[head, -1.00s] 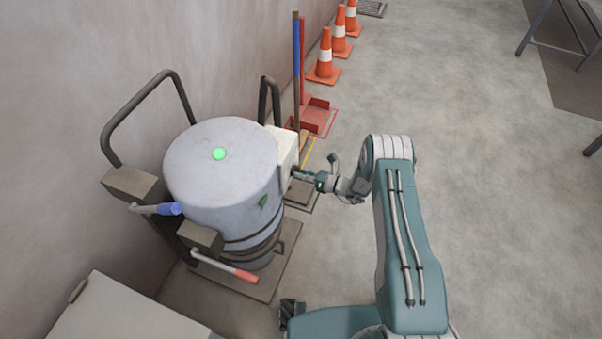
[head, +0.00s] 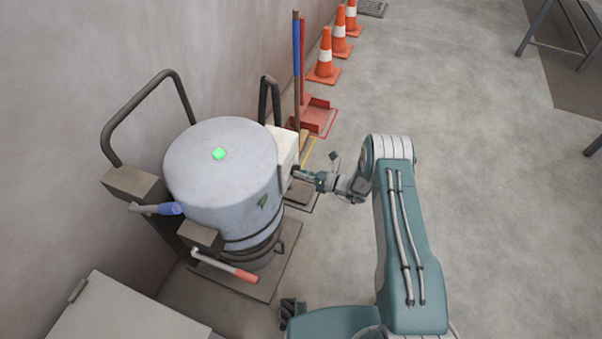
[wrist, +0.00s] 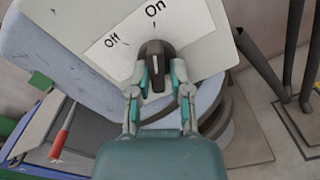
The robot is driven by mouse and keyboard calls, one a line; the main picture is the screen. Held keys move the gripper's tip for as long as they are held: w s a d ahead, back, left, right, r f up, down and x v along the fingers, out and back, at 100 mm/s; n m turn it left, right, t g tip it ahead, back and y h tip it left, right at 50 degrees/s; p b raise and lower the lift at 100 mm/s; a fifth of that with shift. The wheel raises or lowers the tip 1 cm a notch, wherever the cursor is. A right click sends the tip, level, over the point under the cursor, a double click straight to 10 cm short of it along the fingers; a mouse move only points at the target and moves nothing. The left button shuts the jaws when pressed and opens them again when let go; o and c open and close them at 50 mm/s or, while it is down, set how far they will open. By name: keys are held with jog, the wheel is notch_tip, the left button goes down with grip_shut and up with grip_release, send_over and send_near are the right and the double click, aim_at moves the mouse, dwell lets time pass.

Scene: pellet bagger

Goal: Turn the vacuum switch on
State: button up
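The vacuum (head: 215,185) is a grey drum by the wall with a pale switch box (head: 284,150) on its right side. In the wrist view, the dark switch knob (wrist: 155,58) sits on a white label (wrist: 105,48) marked "Off" and "On". The knob's white line points up, roughly towards the "On" mark. My gripper (wrist: 159,78) has one finger on each side of the knob, close against it. It also shows at the switch box in the head view (head: 300,174). A green spot (head: 219,154) shows on the drum's top.
Black handles, a blue grip (head: 170,209) and a red-tipped lever (head: 245,275) stand around the drum. A broom (head: 296,70), a red dustpan (head: 315,115) and orange cones (head: 325,58) stand along the wall behind.

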jog(key=shift+o, duration=0.8)
jog(key=shift+w, duration=0.1)
jog(key=v, duration=1.2)
jog(key=shift+r, duration=0.1)
jog(key=s+a+r+n+g+h, duration=0.3)
jog(key=r+n, duration=0.5)
jog(key=r, duration=0.6)
jog(key=s+r+n+g+h, duration=0.4)
jog(key=r+n, duration=0.3)
jog(key=r, duration=0.7)
jog(key=s+d+r+n+t+h, duration=0.3)
jog(key=s+d+r+n+h, duration=0.1)
jog(key=s, duration=0.7)
jog(key=s+d+r+n+t+h, duration=0.3)
jog(key=s+r+n+h, duration=0.3)
jog(key=s+r+n, duration=0.3)
jog(key=s+d+r, duration=0.1)
jog(key=s, duration=0.2)
jog(key=shift+r, duration=0.35)
